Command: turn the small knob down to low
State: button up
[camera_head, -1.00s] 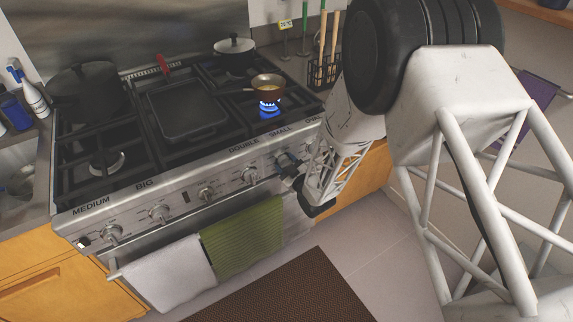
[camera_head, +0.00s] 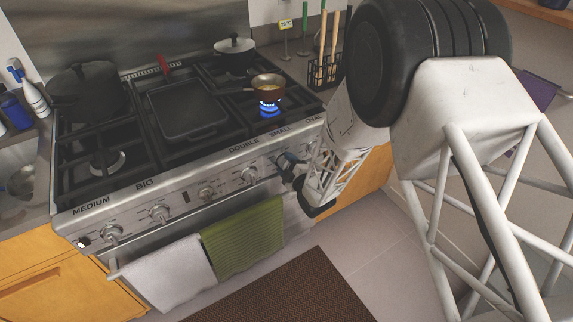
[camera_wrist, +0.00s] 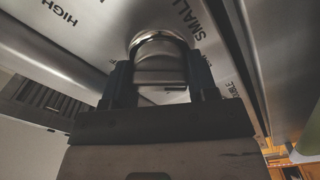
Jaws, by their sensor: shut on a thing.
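The small knob (camera_wrist: 160,62) is a round metal knob under the "SMALL" label in the wrist view. My gripper (camera_wrist: 160,85) has one finger on each side of it and is shut on it. In the head view my gripper (camera_head: 284,163) is at the stove's front panel below "SMALL"; it hides most of the knob there.
Other knobs (camera_head: 249,175) line the panel to the left. A green towel (camera_head: 243,238) and a white towel (camera_head: 167,272) hang from the oven handle below. A black griddle (camera_head: 186,110), a large dark pot (camera_head: 88,91) and a lidded pot (camera_head: 234,54) stand on the stove.

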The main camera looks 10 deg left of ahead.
jog(key=o, duration=0.9)
jog(key=shift+d, duration=0.1)
jog(key=shift+v, duration=3.85)
jog(key=shift+r, duration=0.1)
